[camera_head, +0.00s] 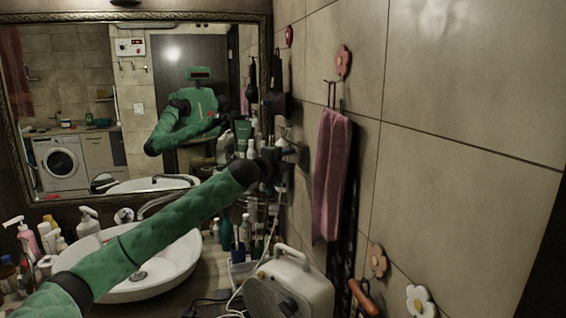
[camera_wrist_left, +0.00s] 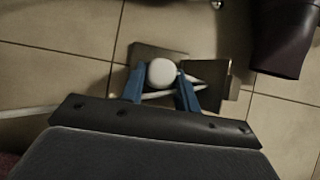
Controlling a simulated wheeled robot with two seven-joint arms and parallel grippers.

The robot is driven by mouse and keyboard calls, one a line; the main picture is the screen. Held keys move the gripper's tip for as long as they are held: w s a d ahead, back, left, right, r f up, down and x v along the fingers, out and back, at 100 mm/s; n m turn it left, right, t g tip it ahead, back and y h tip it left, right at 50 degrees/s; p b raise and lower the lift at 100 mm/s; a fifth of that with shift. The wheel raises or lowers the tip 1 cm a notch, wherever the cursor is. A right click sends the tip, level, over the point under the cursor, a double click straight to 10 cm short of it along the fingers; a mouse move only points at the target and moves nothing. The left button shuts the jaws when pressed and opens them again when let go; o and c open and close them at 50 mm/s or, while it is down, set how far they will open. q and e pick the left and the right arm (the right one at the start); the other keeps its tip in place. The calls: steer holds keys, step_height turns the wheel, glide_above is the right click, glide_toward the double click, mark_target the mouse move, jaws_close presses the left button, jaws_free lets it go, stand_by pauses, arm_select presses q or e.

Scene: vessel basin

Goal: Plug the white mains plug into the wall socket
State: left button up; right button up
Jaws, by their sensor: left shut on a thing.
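The white mains plug (camera_wrist_left: 161,72) shows as a rounded white body between the two blue fingers of my left gripper (camera_wrist_left: 161,90) in the left wrist view. My left gripper is shut on it. Just beyond the plug is the dark wall socket (camera_wrist_left: 146,52), on the tiled wall. The plug overlaps the socket in this view, and I cannot tell whether its pins are in. In the head view my left gripper (camera_head: 283,158) is at the right wall, small and dark, near the socket (camera_head: 302,153); the plug cannot be made out there. My right gripper is not in view.
A dark hair dryer nozzle (camera_wrist_left: 285,40) is near the socket at the upper right of the left wrist view. A pink towel (camera_head: 330,170) hangs right of the gripper. A beige heater-like box (camera_head: 290,285), bottles and the basin (camera_head: 160,270) are below.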

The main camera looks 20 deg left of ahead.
arm_select(q)
steer(key=shift+d, duration=0.15)
steer(key=shift+w, duration=0.1)
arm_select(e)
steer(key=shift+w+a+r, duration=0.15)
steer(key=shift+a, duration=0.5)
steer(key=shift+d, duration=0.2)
